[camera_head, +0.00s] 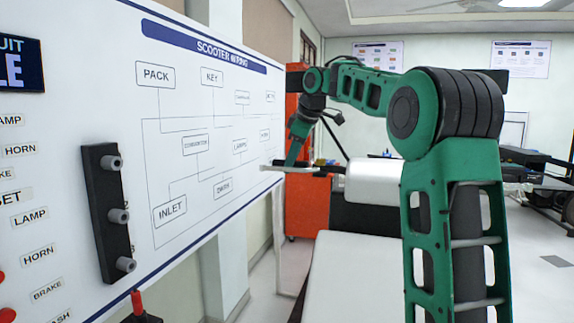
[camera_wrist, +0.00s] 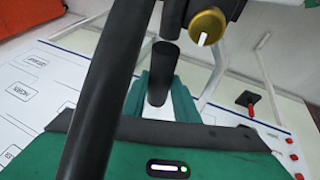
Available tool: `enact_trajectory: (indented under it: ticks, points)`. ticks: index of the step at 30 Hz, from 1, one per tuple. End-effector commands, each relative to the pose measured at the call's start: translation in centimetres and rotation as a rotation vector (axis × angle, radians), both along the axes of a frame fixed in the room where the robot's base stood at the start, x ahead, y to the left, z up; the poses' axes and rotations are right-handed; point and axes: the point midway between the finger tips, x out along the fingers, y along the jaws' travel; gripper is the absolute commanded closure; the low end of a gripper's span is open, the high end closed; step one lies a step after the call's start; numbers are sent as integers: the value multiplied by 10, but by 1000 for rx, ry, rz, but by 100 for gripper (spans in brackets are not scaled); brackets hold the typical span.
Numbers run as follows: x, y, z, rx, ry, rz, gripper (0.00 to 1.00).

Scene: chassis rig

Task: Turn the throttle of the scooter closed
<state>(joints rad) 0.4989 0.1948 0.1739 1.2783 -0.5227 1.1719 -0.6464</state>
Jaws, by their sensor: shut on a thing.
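In the wrist view, a black cylindrical grip (camera_wrist: 162,68), which looks like the throttle, sits between the green fingers of my gripper (camera_wrist: 160,97). The fingers are shut on it. A brass-coloured round knob (camera_wrist: 208,27) with a white pointer mark is just beyond and right of the grip. In the head view, my gripper (camera_head: 291,164) points down at a pale bar beside the board's right end. The grip cannot be made out there. How far the throttle is turned cannot be told.
The scooter wiring board (camera_head: 205,95) fills the left, with a black strip of grey knobs (camera_head: 104,215) on it. A red cabinet (camera_head: 306,205) stands behind my gripper. A red-handled lever (camera_wrist: 248,102) shows in the wrist view. A dark bench (camera_head: 530,160) is at right. Open floor lies at right.

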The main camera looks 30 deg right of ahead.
Motion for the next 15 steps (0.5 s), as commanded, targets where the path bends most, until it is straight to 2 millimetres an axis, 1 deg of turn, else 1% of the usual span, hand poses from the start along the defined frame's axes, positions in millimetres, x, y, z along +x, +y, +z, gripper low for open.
enact_trajectory:
  ticks: [1, 4, 15]
  points:
    - [-1, 3, 0, -10, -9, 5, 95]
    - [-1, 4, 0, -35, -35, 6, 95]
    - [-4, 5, -1, -149, -150, 4, 95]
